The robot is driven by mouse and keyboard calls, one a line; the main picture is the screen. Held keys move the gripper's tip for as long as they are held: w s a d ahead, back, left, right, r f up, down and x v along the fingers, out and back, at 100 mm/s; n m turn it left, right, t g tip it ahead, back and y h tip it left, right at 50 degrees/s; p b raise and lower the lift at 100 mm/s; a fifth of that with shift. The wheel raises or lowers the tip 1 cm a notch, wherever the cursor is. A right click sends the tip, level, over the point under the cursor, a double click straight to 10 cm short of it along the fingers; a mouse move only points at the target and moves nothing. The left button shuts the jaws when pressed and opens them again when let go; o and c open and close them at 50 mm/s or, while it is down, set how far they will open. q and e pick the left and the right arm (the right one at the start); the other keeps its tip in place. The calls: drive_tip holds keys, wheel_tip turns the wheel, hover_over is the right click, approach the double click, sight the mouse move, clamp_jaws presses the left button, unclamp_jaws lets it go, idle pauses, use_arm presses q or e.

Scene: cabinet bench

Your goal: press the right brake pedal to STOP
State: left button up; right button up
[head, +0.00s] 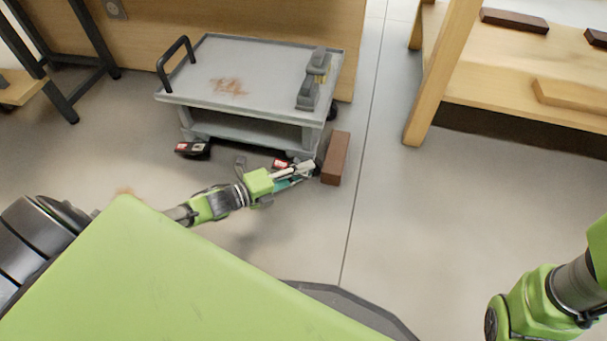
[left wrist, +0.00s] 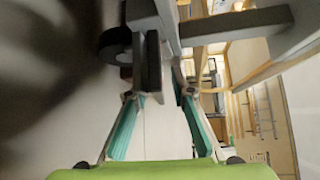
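The grey cart (head: 262,75) stands on the floor. The right brake pedal (head: 280,164), red with a white label, shows at the cart's front right corner, partly hidden by my left gripper. The left brake pedal (head: 192,149), black with a red and white label, is at the front left corner. My left gripper (head: 306,172) is low beside the right pedal; I cannot tell whether they touch. In the left wrist view its teal-padded fingers (left wrist: 160,92) are apart, with grey cart parts beyond the tips. My right gripper is outside the frames.
A reddish-brown block (head: 335,158) lies on the floor just right of my left gripper. A dark caster wheel (left wrist: 113,46) shows in the left wrist view. A wooden bench (head: 520,75) stands at the right.

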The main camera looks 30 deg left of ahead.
use_arm(q)
drive_tip(key=shift+w+d, duration=0.1)
drive_tip(key=shift+w, duration=0.05)
clamp_jaws()
